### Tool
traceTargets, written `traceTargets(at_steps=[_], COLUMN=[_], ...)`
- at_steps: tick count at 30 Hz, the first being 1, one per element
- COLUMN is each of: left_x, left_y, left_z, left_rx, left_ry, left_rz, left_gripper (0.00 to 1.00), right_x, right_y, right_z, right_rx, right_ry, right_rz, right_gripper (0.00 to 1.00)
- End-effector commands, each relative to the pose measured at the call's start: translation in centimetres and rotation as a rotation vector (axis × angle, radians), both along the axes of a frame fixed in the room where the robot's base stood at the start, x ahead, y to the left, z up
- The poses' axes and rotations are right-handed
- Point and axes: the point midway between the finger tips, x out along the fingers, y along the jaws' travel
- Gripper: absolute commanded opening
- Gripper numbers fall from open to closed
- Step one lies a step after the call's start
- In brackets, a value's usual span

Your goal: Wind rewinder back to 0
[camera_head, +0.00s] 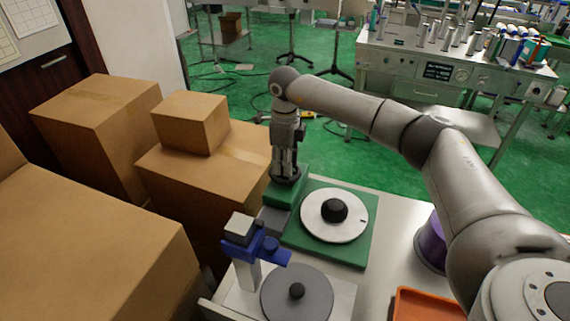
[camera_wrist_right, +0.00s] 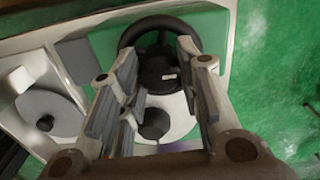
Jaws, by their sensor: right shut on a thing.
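The rewinder has a green base (camera_head: 345,250) carrying a white disc (camera_head: 318,228) with a black knob. A raised green block stands at its back left corner, with a black handwheel (camera_head: 285,180) on top. My right gripper (camera_head: 286,165) points down onto this handwheel and is shut on it. In the right wrist view the handwheel (camera_wrist_right: 157,68) lies between my fingers (camera_wrist_right: 163,85), and its rim shows beyond them. The white disc (camera_wrist_right: 178,122) is partly hidden by the fingers. A scale reading cannot be made out. My left gripper is not in view.
A grey disc (camera_head: 312,283) with a blue-and-grey post (camera_head: 245,245) stands in front on the table. A purple roll (camera_head: 431,248) and an orange tray (camera_head: 425,305) lie to the right. Cardboard boxes (camera_head: 95,230) crowd the left side.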

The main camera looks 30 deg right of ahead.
Motion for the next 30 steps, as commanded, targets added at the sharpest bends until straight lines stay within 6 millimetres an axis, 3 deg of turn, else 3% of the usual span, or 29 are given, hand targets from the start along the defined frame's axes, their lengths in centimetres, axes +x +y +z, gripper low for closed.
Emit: traceTargets(at_steps=[30], left_x=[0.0], left_y=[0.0], left_z=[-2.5], left_rx=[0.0], left_ry=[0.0], left_rz=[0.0], left_gripper=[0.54], right_x=[0.2], right_y=[0.0], right_z=[0.1], right_rx=[-0.001], right_ry=[-0.006], right_rz=[0.965], right_gripper=[0.08])
